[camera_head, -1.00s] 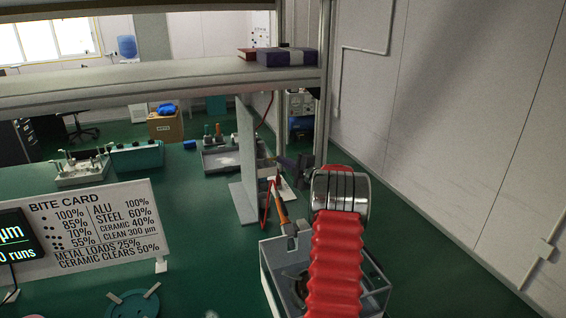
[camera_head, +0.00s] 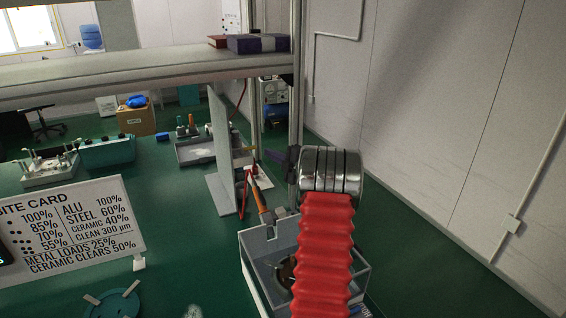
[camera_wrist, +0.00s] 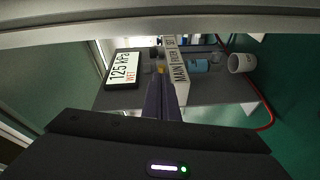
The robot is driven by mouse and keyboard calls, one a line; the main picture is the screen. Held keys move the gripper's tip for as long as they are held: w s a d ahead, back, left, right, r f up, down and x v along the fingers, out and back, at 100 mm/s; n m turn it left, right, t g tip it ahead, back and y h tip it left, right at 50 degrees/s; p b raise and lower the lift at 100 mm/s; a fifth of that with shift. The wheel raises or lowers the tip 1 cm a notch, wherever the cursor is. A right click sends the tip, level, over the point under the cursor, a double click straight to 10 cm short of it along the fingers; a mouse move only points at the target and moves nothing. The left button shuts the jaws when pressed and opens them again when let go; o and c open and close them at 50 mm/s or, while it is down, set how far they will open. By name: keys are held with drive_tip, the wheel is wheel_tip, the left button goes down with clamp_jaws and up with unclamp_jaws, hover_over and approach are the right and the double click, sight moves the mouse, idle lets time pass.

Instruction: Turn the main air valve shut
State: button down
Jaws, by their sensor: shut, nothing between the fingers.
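The main air valve is not clearly made out. In the wrist view a white label strip (camera_wrist: 176,66) reads MAIN, FILTER and SET. A small yellow part (camera_wrist: 160,68) shows beside MAIN, just beyond my fingertips; I cannot tell whether it is the valve's handle or whether I touch it. My gripper (camera_wrist: 164,82) is shut and empty, its dark fingers covering part of the panel behind. In the head view my gripper (camera_head: 272,155) points left near the upright post, and the valve is hidden or too small to tell.
A gauge display (camera_wrist: 125,68) reads 125 kPa WET. A blue container (camera_wrist: 198,64) and a white cup (camera_wrist: 242,62) stand beyond the label. An upright grey panel (camera_head: 221,155), an orange-handled tool (camera_head: 261,193) and an open-topped box (camera_head: 258,248) are close to my arm. An overhead shelf (camera_head: 130,68) crosses above.

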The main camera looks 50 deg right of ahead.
drive_tip(key=v, duration=0.7)
drive_tip(key=shift+s+a, duration=0.2)
drive_tip(key=shift+a, duration=0.15)
drive_tip(key=shift+f, duration=0.1)
drive_tip(key=shift+w, duration=0.1)
